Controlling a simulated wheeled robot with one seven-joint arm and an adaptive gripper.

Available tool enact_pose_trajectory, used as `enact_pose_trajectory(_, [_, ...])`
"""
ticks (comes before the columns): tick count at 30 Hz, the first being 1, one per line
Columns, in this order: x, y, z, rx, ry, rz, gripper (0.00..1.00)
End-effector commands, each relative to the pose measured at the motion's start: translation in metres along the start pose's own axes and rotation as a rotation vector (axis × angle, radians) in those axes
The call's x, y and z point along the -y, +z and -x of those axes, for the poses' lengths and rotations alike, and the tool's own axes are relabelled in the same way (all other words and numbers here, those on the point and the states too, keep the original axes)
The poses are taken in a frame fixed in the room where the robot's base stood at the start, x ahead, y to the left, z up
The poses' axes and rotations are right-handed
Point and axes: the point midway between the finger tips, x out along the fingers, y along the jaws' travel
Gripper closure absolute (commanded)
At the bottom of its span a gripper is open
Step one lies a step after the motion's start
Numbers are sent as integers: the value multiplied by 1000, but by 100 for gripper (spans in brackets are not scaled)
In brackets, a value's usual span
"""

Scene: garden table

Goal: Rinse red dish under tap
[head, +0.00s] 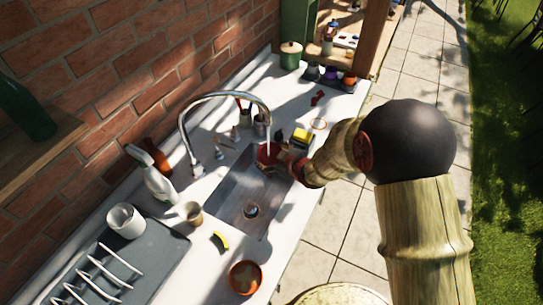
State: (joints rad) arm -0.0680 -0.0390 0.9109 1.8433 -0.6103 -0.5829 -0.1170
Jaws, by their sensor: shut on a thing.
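A curved metal tap (226,95) rises from the back of the white counter and arches over the sink. A thin pale stream shows below its spout. The red dish (268,152) is at the far end of the grey sink basin (234,191), close under the spout. My gripper (283,160) reaches in from the right and is shut on the dish's right side. The fingers are small and partly hidden by my wrist. I cannot tell whether the water touches the dish.
A white spray bottle (152,176) and a brown bottle (157,154) stand left of the tap. A white dish rack (103,272) and white cup (125,221) are at the near left. A terracotta bowl (245,277) sits at the near edge. A yellow sponge (302,136) lies beyond my gripper.

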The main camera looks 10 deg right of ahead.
Motion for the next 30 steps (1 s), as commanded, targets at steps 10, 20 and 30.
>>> enact_pose_trajectory(10, [1, 3, -3, -2, -2, 9, 55])
enact_pose_trajectory(20, [0, 1, -1, -23, 6, 12, 55])
enact_pose_trajectory(30, [0, 2, 0, -105, 43, 14, 55])
